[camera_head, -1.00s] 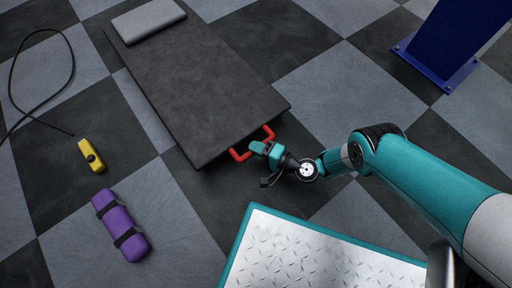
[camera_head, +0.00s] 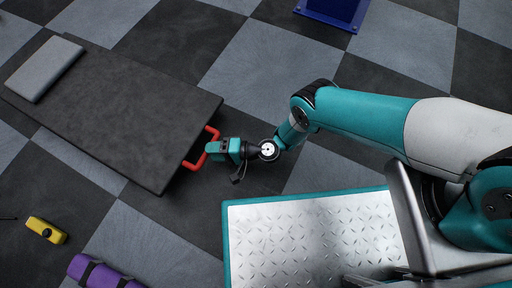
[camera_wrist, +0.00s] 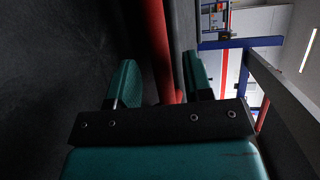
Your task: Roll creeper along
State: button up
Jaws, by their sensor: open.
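The creeper (camera_head: 120,115) is a flat dark board low over the checkered floor, with a grey headrest pad (camera_head: 44,68) at its far left end. A red handle (camera_head: 211,132) sticks out from its near right end. My gripper (camera_head: 212,149) is at this handle in the head view. In the wrist view my gripper (camera_wrist: 160,78) is open, with its two teal fingers on either side of the red handle bar (camera_wrist: 157,45). Whether either finger touches the bar I cannot tell. The creeper's wheels are hidden under the board.
A yellow object (camera_head: 46,230) and a strapped purple roll (camera_head: 100,273) lie on the floor below the creeper. A blue stand base (camera_head: 333,10) is at the top. My base's metal deck is at the lower right.

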jog(key=p+v, duration=0.5)
jog(key=v, duration=1)
jog(key=shift+p, duration=0.35)
jog(key=shift+r, duration=0.15)
